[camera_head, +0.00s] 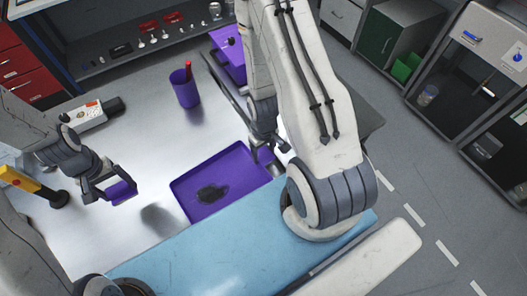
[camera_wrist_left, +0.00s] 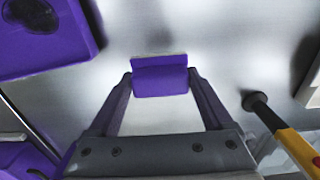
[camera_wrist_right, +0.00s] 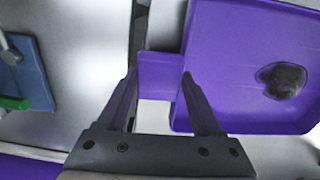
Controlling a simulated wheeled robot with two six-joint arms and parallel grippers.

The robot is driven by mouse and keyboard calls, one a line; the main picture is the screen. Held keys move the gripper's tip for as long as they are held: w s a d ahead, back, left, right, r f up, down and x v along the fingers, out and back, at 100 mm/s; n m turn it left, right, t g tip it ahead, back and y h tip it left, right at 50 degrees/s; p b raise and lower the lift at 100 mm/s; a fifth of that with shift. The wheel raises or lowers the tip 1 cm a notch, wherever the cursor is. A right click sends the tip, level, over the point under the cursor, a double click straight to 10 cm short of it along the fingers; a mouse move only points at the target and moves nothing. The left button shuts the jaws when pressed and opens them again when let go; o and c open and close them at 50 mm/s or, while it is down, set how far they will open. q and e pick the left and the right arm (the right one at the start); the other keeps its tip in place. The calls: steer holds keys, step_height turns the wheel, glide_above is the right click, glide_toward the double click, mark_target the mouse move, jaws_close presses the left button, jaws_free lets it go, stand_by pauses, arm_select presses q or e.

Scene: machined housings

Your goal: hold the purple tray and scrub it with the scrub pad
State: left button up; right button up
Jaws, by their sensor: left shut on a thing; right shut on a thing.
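The purple tray (camera_head: 220,163) lies on the shiny metal table with a dark stain (camera_head: 211,193) on its floor; both also show in the right wrist view, the tray (camera_wrist_right: 225,60) and the stain (camera_wrist_right: 282,80). My right gripper (camera_head: 264,150) is shut on a flat purple tab at the tray's edge (camera_wrist_right: 160,72). My left gripper (camera_head: 112,190) is shut on the purple scrub pad (camera_wrist_left: 160,80), which has a pale strip along one side. It holds the pad left of the tray, apart from it and seemingly above the table.
A purple cup (camera_head: 185,93) with a red item stands behind the tray. A pale box (camera_head: 90,117) with a red part lies at the back left. A yellow-handled tool (camera_head: 20,180) is left of my left gripper. Bare table lies between the pad and the tray.

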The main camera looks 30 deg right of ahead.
arm_select(q)
steer(key=shift+f+b, duration=0.65)
steer(key=shift+f, duration=0.1)
arm_select(e)
steer(key=shift+f, duration=0.85)
arm_select(q)
steer(key=shift+r, duration=0.1)
arm_select(e)
steer(key=shift+r, duration=0.1)
steer(key=o, duration=1.6)
steer(key=c, duration=1.3)
arm_select(q)
steer(key=shift+d, duration=0.1)
arm_select(e)
steer(key=shift+o, duration=0.2)
